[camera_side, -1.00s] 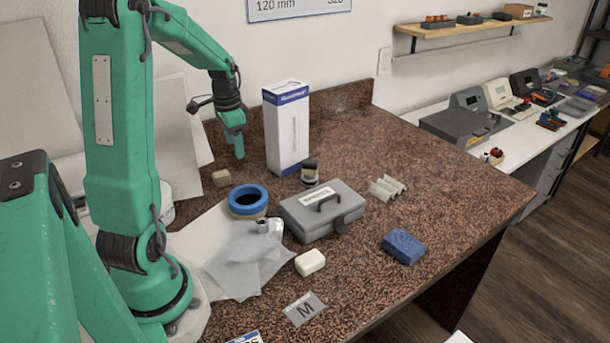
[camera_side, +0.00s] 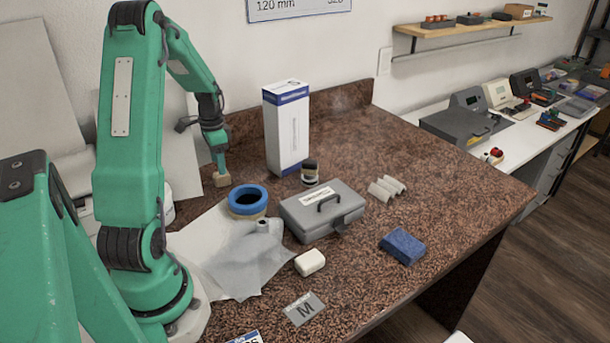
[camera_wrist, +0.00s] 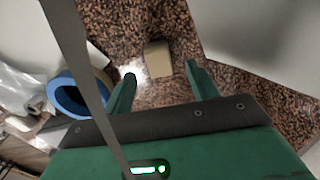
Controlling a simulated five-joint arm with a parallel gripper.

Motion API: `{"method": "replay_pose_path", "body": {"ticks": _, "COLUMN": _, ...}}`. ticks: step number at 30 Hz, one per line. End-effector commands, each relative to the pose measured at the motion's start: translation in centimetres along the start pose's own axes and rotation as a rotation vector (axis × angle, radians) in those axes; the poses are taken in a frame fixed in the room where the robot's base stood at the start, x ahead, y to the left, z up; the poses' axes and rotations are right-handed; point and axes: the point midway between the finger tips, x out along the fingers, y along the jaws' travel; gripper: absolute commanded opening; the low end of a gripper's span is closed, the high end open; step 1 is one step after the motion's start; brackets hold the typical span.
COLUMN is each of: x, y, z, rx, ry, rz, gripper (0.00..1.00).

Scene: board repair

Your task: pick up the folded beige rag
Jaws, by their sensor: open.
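The folded beige rag (camera_side: 222,180) is a small tan block-like bundle on the brown speckled worktop, left of the tall white box. My gripper (camera_side: 217,160) is directly above it, pointing down, and its tips hide part of the rag's top in the side view. In the wrist view the rag (camera_wrist: 157,58) lies between and slightly beyond the two green fingertips. My gripper (camera_wrist: 160,72) is open, with a gap visible on each side of the rag. I cannot tell the exact height of the tips over it.
The tall white box (camera_side: 287,130) stands close on the right. A grey case (camera_side: 322,212), a white block (camera_side: 310,262) and a blue sponge (camera_side: 402,246) lie further right.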

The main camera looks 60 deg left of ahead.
Motion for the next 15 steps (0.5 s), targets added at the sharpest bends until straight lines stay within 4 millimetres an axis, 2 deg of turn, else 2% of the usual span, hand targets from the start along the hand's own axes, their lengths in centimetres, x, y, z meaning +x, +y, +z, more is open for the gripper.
{"method": "replay_pose_path", "body": {"ticks": 8, "x": 0.6, "y": 0.1, "z": 0.0, "rx": 0.0, "ry": 0.0, "rz": 0.001, "gripper": 0.58}}
{"method": "replay_pose_path", "body": {"ticks": 15, "x": 3.0, "y": 0.2, "z": -0.1, "rx": 0.0, "ry": -0.002, "rz": 0.003, "gripper": 0.58}}
